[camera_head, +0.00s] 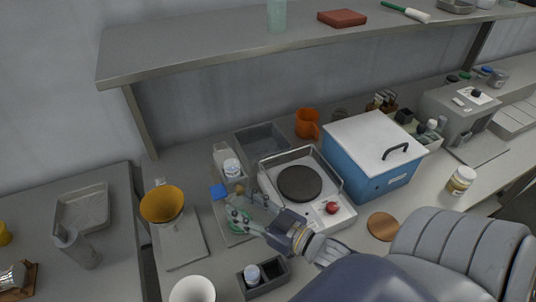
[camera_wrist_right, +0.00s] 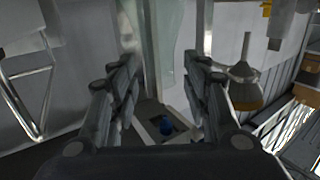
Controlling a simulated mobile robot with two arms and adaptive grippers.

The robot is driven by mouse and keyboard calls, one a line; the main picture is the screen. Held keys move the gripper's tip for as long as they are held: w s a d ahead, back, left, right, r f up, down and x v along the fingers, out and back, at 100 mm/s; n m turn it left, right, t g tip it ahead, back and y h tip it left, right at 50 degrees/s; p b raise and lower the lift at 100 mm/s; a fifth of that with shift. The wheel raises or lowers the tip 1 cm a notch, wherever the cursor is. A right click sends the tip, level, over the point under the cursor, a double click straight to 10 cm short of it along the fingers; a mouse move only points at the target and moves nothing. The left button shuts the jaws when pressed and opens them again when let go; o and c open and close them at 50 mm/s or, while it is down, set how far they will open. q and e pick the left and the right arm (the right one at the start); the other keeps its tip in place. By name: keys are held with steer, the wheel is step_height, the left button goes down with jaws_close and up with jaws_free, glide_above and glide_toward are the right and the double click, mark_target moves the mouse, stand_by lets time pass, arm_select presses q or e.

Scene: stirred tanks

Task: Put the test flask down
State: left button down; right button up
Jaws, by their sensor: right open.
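My right gripper (camera_head: 247,207) reaches in from the lower right, left of the hotplate, with its fingers pointing left. A greenish glass vessel (camera_head: 238,222), which looks like the test flask, stands at its fingertips, partly covered by them. In the right wrist view the two fingers (camera_wrist_right: 160,85) are spread apart. Pale, see-through glass (camera_wrist_right: 163,40) shows between and beyond them, with gaps on both sides. Whether the flask's base rests fully on the surface is hidden. My left gripper is not in view.
A hotplate (camera_head: 327,215) with a dark round plate stands right of the gripper, a blue box (camera_head: 368,185) behind it. A dark holder (camera_head: 276,284) with a bottle is in front. A shelf (camera_head: 190,53) hangs over the bench.

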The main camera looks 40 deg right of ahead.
steer(key=b+v, duration=0.1)
steer(key=v, duration=0.7)
steer(key=shift+s, duration=0.3)
